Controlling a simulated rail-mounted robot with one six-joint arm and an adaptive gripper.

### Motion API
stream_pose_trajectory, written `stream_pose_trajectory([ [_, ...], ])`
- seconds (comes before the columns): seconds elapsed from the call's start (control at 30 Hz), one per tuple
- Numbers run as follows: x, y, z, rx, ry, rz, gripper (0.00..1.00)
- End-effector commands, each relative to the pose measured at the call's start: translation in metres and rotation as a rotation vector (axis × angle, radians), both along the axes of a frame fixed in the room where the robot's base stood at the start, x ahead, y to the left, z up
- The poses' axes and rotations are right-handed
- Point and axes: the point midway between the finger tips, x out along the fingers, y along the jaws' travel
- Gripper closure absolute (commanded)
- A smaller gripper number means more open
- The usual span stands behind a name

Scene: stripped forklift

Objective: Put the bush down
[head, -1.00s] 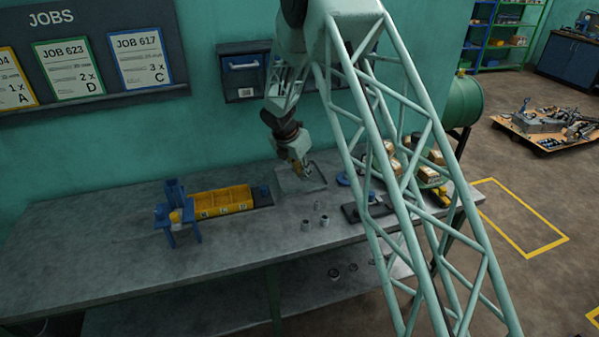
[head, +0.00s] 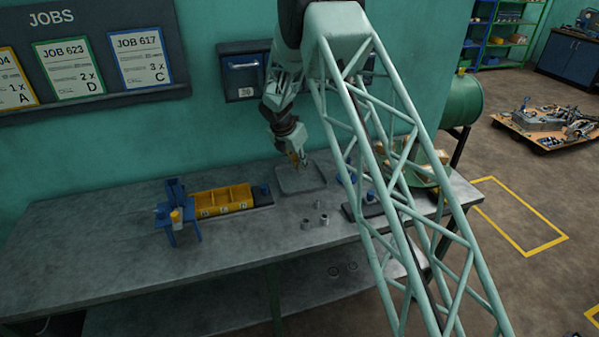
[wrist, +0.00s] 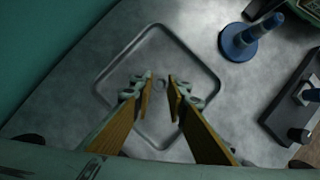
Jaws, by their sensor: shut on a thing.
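My gripper (wrist: 160,82) is over the grey square tray (wrist: 112,68) in the wrist view, its two yellow-brown fingers shut with a narrow gap. A small grey round shape, which I take for the bush (wrist: 160,87), shows faintly in that gap; its details blend into the tray. In the head view my gripper (head: 297,162) is above the back left part of the tray (head: 302,187), and the bush cannot be made out there. I cannot tell how high it is above the tray floor.
Several small grey metal rings (head: 307,224) stand on the bench in front of the tray. A yellow bin (head: 222,200) and a blue fixture (head: 178,215) are at the left. The bench's left part is clear.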

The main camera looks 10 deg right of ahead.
Motion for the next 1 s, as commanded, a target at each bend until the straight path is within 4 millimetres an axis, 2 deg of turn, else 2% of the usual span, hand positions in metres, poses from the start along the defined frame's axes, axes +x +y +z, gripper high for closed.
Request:
stream_pose_trajectory([
  [0.33, -0.001, 0.0, -0.03, 0.0, 0.002, 0.001, 0.97],
  [0.87, 0.0, 0.0, -0.035, 0.0, 0.0, 0.001, 0.97],
  [0.9, 0.0, 0.0, -0.035, 0.0, 0.0, 0.001, 0.83],
  [1.0, 0.0, 0.0, -0.035, 0.0, 0.0, 0.001, 0.74],
])
